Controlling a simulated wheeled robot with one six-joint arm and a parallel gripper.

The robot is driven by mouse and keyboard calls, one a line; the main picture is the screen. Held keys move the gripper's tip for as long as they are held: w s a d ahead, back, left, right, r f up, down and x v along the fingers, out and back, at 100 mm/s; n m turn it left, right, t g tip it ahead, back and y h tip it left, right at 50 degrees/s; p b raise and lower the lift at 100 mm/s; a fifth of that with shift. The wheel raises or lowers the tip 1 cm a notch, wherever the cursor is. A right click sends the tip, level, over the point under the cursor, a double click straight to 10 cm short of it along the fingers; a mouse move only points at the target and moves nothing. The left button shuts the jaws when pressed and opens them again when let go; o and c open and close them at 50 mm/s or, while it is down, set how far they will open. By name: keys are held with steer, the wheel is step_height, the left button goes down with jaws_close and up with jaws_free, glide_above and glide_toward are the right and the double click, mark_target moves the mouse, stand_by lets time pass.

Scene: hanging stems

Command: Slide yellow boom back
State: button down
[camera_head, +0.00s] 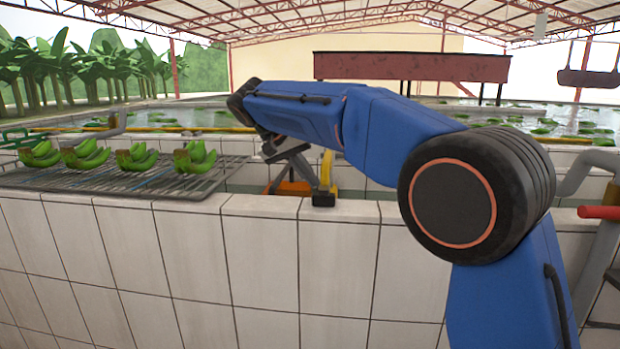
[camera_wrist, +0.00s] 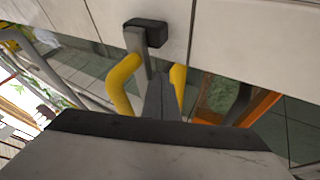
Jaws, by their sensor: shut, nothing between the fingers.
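A long yellow boom (camera_head: 200,130) lies across the water behind the tiled wall, partly hidden behind my arm. In the wrist view, yellow curved bars (camera_wrist: 122,82) show on both sides of my gripper's dark fingers (camera_wrist: 158,95). My gripper is shut with nothing between the fingers. The fingers are close to the yellow bars; I cannot tell if they touch. A grey post with a black block (camera_wrist: 147,33) shows past the fingertips. Whether the bent bar joins the boom is hidden.
The white tiled wall (camera_head: 270,206) runs along the front. Several green banana bunches (camera_head: 86,155) lie on a metal rack (camera_head: 190,184) at left. An orange frame (camera_head: 290,187) is low beside the yellow bar. Grey pipes with a red handle (camera_head: 598,212) stand at right.

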steer(key=d, duration=1.7)
steer(key=s+d, duration=0.1)
steer(key=d, duration=3.4)
steer(key=shift+s+d, duration=0.3)
steer(key=shift+s, duration=0.1)
